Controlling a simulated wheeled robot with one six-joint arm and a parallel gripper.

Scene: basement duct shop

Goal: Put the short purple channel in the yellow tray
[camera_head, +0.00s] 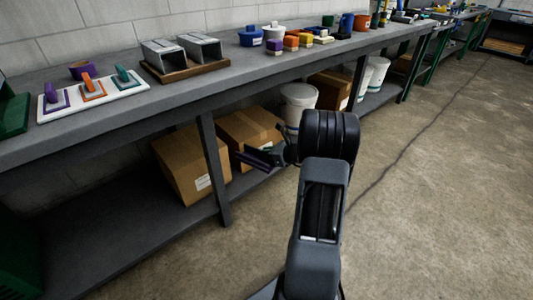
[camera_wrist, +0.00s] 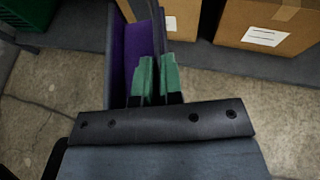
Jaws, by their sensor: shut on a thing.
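The purple channel (camera_wrist: 137,45) is in my gripper (camera_wrist: 157,78). In the wrist view its inner face is purple and its outer side is dark, and the green fingertips are closed on one of its walls. In the head view the channel (camera_head: 256,158) shows as a dark purple strip to the left of my wrist, in front of the bench and below its top. My gripper (camera_head: 275,156) is partly hidden by my wrist there. I cannot make out a yellow tray for certain in either view.
The long grey bench (camera_head: 120,118) runs along the wall. A white board (camera_head: 95,94) with coloured trowel-like tools and a wooden tray (camera_head: 188,70) with metal ducts stand on it. Cardboard boxes (camera_head: 190,168) and a white bucket (camera_head: 298,103) fill the lower shelf. The floor at right is clear.

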